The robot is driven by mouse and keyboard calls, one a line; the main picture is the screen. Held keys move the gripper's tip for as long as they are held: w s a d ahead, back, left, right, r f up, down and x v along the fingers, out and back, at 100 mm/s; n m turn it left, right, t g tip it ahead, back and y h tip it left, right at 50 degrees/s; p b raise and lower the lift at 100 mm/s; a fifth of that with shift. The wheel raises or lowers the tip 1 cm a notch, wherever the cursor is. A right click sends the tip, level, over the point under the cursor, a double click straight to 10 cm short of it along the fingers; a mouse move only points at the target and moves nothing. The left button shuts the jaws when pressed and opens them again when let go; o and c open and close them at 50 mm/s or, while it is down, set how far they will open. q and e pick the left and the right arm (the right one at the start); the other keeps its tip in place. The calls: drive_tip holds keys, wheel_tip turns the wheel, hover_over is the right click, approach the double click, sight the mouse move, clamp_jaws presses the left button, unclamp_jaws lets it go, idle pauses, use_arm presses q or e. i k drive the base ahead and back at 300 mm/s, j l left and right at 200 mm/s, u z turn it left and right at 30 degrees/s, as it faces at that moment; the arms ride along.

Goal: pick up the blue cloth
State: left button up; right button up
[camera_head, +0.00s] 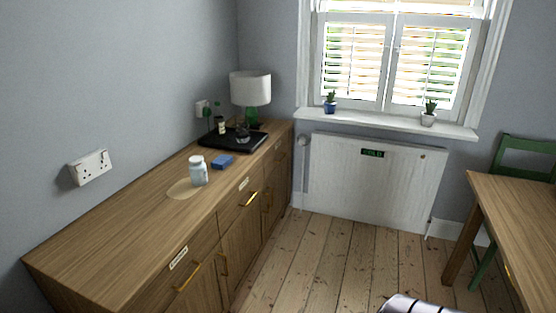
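A small blue folded thing (222,161), which looks like the blue cloth, lies flat on top of the wooden sideboard (120,240). It is between a white jar and a black tray, apart from both. It is too small to tell its fabric. Neither of my grippers can be made out in the head view. A white and dark striped rounded part, likely of my own arm, shows at the bottom edge.
The white jar (198,171) stands on a pale round mat (180,190). The black tray (222,141) holds small bottles; a lamp (250,88) stands behind. The sideboard's near end is clear. A wooden table (520,220) and green chair (525,158) are at right.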

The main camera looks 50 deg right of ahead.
sight(222, 161)
drive_tip(key=z, duration=1.25)
